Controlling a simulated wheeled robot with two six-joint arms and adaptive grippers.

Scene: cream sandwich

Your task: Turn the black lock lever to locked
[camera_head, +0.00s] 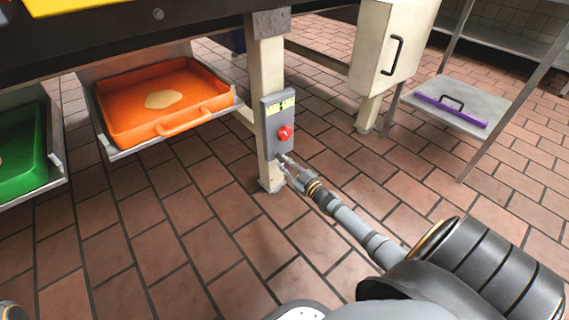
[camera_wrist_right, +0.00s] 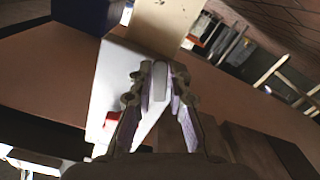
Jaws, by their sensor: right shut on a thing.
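A grey switch panel (camera_head: 271,122) is fixed to a cream post in the head view. It carries a red knob (camera_head: 285,133) and a yellow label at its top. My right gripper (camera_head: 283,161) is at the panel's lower edge, below the red knob, and is shut on the lock lever. The lever is small and mostly hidden by the fingers, so its angle cannot be told. In the right wrist view, the fingers (camera_wrist_right: 160,85) close around a narrow pale piece in front of the panel (camera_wrist_right: 118,75). My left gripper is not in view.
An orange tray (camera_head: 112,119) holding a flat pale piece is left of the post, with a green tray (camera_head: 20,172) farther left. A cream cabinet (camera_head: 385,45) with a black handle and a shelf with a purple-edged item (camera_head: 450,110) are to the right. The tiled floor is clear.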

